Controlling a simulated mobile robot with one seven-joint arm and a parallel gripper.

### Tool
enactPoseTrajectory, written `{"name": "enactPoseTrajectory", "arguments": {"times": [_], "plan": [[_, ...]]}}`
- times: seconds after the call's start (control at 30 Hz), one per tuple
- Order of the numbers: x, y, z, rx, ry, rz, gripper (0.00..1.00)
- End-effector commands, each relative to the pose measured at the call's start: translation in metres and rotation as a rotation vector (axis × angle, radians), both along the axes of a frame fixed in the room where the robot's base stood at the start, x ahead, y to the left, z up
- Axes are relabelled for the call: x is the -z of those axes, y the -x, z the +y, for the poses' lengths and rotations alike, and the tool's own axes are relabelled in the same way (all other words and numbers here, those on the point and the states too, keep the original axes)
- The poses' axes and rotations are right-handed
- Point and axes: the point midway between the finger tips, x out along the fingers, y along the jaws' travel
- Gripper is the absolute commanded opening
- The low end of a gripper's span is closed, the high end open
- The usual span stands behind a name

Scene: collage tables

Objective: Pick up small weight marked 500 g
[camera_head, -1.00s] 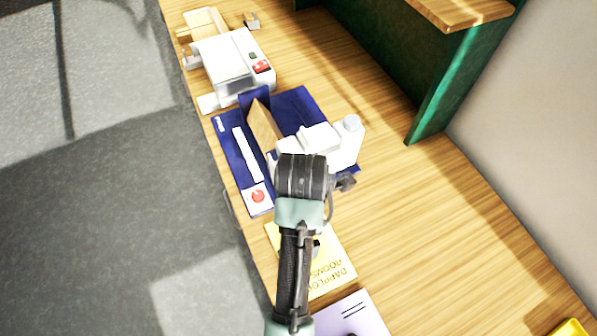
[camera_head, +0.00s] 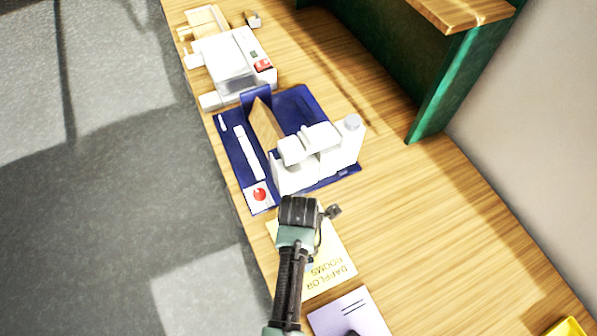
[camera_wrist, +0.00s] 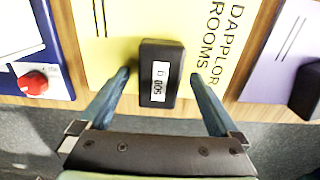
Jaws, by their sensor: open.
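The small black weight (camera_wrist: 160,72) has a white label that reads 500 g, turned sideways. In the wrist view it lies on a yellow sheet (camera_wrist: 100,50) printed "DAPPLOR ROOMS", near the table's edge. My gripper (camera_wrist: 160,76) is open, with one blue-grey finger on each side of the weight and a gap on both sides. My arm hides the weight and the fingertips there.
A white machine (camera_head: 222,60) stands at the far end. The wood (camera_head: 430,220) to the right is clear.

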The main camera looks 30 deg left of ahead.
Motion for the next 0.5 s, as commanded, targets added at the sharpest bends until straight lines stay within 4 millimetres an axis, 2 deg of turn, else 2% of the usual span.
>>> {"name": "enactPoseTrajectory", "arguments": {"times": [0.3, 0.37, 0.5], "plan": [[0.0061, -0.0003, 0.0000, 0.000, 0.000, -0.001, 0.97], [0.0060, -0.0003, 0.0000, 0.000, 0.000, -0.001, 0.89], [0.0059, -0.0003, 0.0000, 0.000, 0.000, -0.001, 0.63]]}}
